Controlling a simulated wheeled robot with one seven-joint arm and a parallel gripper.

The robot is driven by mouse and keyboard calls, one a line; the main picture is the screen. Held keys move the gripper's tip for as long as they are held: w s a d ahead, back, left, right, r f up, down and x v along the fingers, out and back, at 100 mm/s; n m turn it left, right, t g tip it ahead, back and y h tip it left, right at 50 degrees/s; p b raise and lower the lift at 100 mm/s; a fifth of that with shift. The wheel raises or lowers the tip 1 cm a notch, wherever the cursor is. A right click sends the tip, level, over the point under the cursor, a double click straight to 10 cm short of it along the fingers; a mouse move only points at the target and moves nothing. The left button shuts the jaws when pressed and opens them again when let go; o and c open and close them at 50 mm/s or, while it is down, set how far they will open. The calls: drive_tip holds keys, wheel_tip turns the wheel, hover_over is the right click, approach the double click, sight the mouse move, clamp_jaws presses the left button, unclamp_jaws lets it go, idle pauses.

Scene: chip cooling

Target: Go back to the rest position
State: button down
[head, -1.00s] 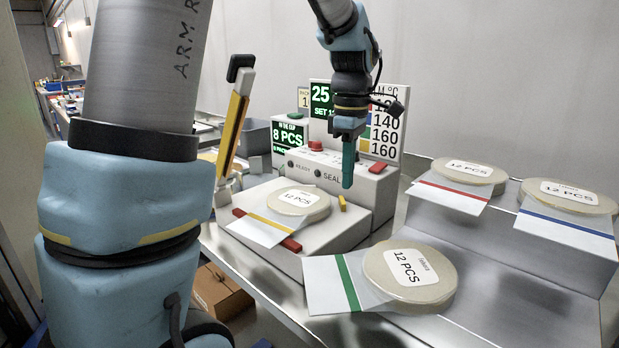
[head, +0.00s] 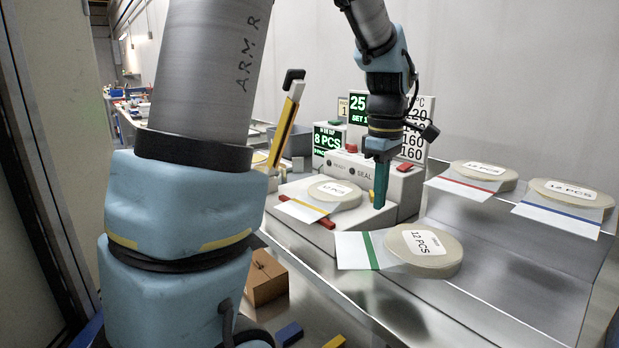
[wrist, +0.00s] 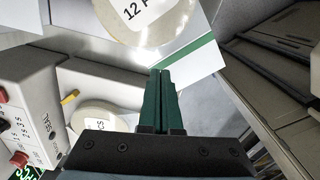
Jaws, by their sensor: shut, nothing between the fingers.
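My gripper (head: 380,186) points straight down in front of the sealing machine in the head view. Its green fingers are together with nothing between them; they also show closed in the wrist view (wrist: 161,85). Whether the fingertips touch anything is hard to tell.
A cardboard box (head: 266,278) sits below the bench.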

drive_tip(key=s+a+f+m, duration=0.2)
drive_tip(key=a+f+m, duration=0.1)
drive_tip(key=a, duration=0.4)
drive_tip(key=s+a+f+m+t, duration=0.1)
drive_tip(key=s+a+f+m, duration=0.1)
drive_tip(key=a, duration=0.4)
drive_tip(key=s+a+f+m, duration=0.2)
drive_tip(key=a+f+m, duration=0.2)
drive_tip(key=a+m, duration=0.2)
drive_tip(key=shift+s+a+f, duration=0.2)
drive_tip(key=shift+a+f, duration=0.15)
drive_tip(key=shift+a, duration=0.5)
